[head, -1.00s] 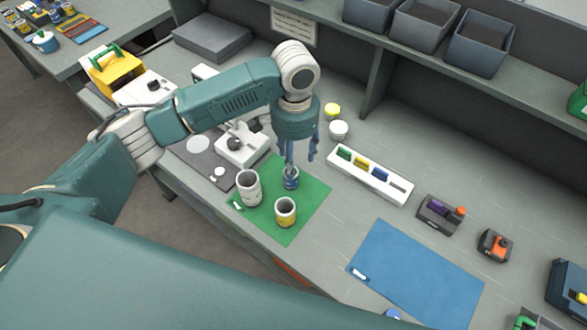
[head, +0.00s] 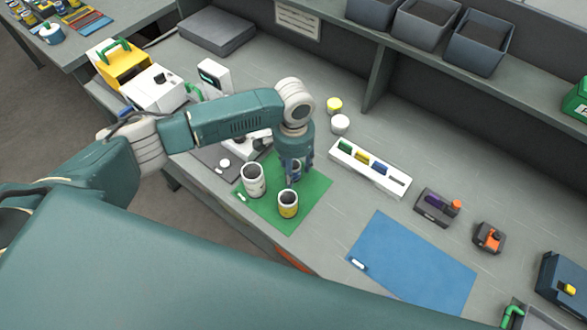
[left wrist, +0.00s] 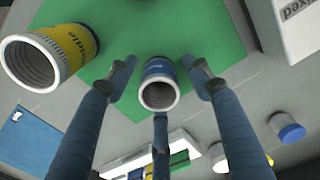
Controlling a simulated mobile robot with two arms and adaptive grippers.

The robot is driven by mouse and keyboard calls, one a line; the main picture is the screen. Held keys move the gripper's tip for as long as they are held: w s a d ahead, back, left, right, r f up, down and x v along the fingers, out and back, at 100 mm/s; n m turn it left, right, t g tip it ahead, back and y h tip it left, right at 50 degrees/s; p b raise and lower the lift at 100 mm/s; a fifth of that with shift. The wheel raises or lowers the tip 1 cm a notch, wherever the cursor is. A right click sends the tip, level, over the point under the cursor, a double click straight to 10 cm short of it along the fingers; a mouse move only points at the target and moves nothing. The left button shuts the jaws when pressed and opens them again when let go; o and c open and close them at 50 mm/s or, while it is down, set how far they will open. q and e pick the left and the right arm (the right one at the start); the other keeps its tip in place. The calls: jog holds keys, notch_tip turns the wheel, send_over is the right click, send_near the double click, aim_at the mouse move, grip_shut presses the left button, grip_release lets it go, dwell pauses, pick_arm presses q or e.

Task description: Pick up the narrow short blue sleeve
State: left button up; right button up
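The narrow short blue sleeve (left wrist: 157,68) has a blue band and a pale rim around its open end. It stands on the green mat (head: 313,205). My left gripper (head: 295,178) points down over it. In the left wrist view, the fingers of the gripper (left wrist: 160,72) are spread around the sleeve, with gaps on its left and right sides. In the head view the fingers mostly hide the sleeve. A yellow-banded sleeve (head: 288,206) and a larger white sleeve (head: 252,180) stand close by on the mat. My right gripper is not in view.
A white slotted holder (head: 368,168) with coloured pieces is right of the mat. Two small round pots (head: 340,124) stand behind. A blue mat (head: 413,265) lies clear at the right. A white device (head: 214,77) stands at the back left.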

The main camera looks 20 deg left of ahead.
pick_arm(q)
grip_shut()
jog(key=shift+r, duration=0.1)
